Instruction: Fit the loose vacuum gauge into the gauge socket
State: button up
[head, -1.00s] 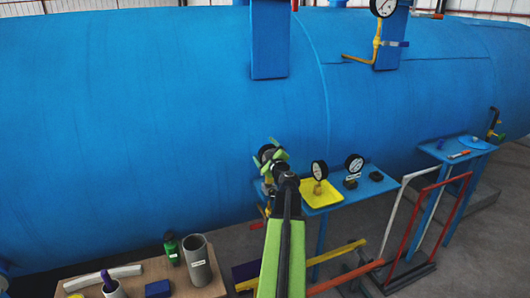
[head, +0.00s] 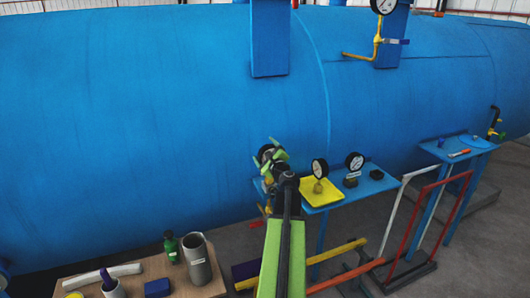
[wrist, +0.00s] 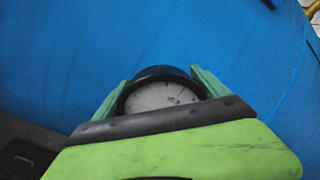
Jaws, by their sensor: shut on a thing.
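My gripper (head: 273,152) is shut on a round dark-rimmed gauge (wrist: 160,94), held in front of the blue tank. In the wrist view the gauge's pale face shows between the green fingers, and its lower part is hidden behind the gripper body. In the head view only the dark side of the held gauge (head: 265,153) shows beside the fingers. The gauge socket cannot be made out clearly; my arm and gripper cover the left end of the blue shelf, where a small red handle (head: 257,223) shows below.
A yellow tray (head: 334,197) with a gauge (head: 319,168) and another gauge (head: 354,161) stand on the blue shelf (head: 375,184), right of my gripper. A brown table (head: 190,288) with a green bottle (head: 171,246) and grey cup (head: 196,258) is lower left. Red and white frames (head: 440,215) stand right.

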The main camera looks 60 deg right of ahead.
jog(key=shift+f+b, duration=1.7)
jog(key=shift+f, duration=0.05)
jog(key=o, duration=2)
jog(key=shift+c, duration=0.2)
